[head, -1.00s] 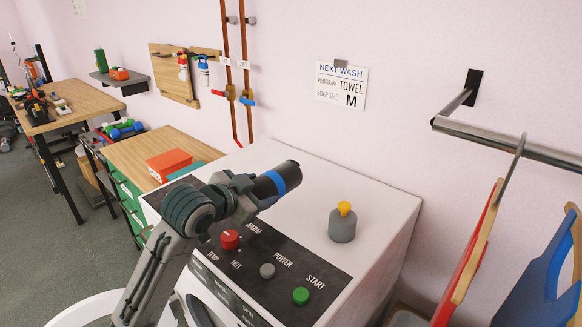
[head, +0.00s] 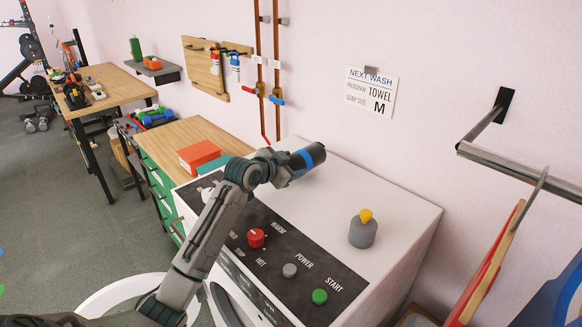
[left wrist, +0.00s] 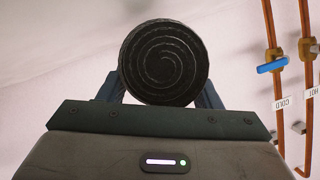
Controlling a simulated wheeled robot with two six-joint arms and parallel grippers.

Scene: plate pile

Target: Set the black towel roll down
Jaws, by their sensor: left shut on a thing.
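I cannot tell from these views whether the roll touches the machine's top. My right gripper is not in view.
A grey bottle with a yellow cap (head: 363,230) stands on the machine's top to the right. The control panel (head: 290,255) runs along the front. A wooden cabinet (head: 185,140) with an orange box (head: 198,155) stands to the left. A metal rail (head: 520,170) juts from the wall.

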